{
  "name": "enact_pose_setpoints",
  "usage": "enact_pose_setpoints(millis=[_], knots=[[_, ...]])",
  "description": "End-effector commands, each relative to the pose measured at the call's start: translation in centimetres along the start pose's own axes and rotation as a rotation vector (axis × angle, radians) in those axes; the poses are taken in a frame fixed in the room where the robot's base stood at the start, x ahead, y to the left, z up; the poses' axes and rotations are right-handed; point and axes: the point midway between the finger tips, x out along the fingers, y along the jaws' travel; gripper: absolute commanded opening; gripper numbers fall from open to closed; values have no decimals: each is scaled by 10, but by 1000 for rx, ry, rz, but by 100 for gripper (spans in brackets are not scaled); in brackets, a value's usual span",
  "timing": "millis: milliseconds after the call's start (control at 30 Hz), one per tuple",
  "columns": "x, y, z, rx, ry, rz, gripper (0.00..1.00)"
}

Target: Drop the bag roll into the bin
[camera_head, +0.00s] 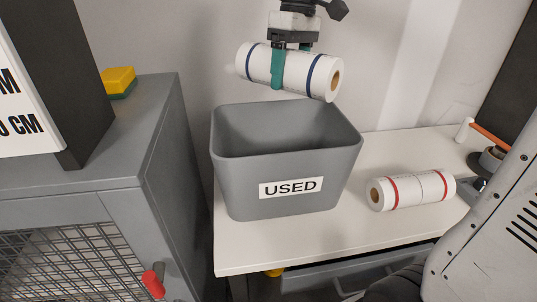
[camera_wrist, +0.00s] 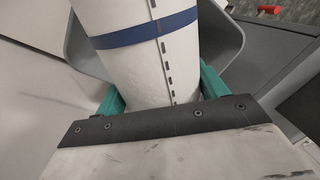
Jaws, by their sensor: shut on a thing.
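My gripper (camera_head: 291,66) is shut on a white bag roll with blue bands (camera_head: 316,73), one teal finger showing across its near side. The roll lies nearly level, its brown core end to the right, above the back part of the grey bin (camera_head: 287,165) labelled USED. The bin stands open on the white bench, and the part of its inside that shows is empty. In the wrist view the blue-banded roll (camera_wrist: 137,60) sits between the teal fingers (camera_wrist: 160,92), with the bin rim (camera_wrist: 232,45) beyond it.
A second white roll with red bands (camera_head: 412,190) lies on the bench (camera_head: 330,235) right of the bin. A grey cabinet (camera_head: 130,165) with a yellow-green sponge (camera_head: 119,82) stands at the left. An orange-handled tool (camera_head: 488,138) is at the right.

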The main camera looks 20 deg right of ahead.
Motion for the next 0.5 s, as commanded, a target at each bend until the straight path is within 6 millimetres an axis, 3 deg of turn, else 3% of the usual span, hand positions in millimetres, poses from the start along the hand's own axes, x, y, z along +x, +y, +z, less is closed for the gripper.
enact_pose_setpoints(millis=[300, 500], knots=[[36, 4, -1, -4, -1, -1, 40], [47, 6, -1, -2, -1, -1, 40]])
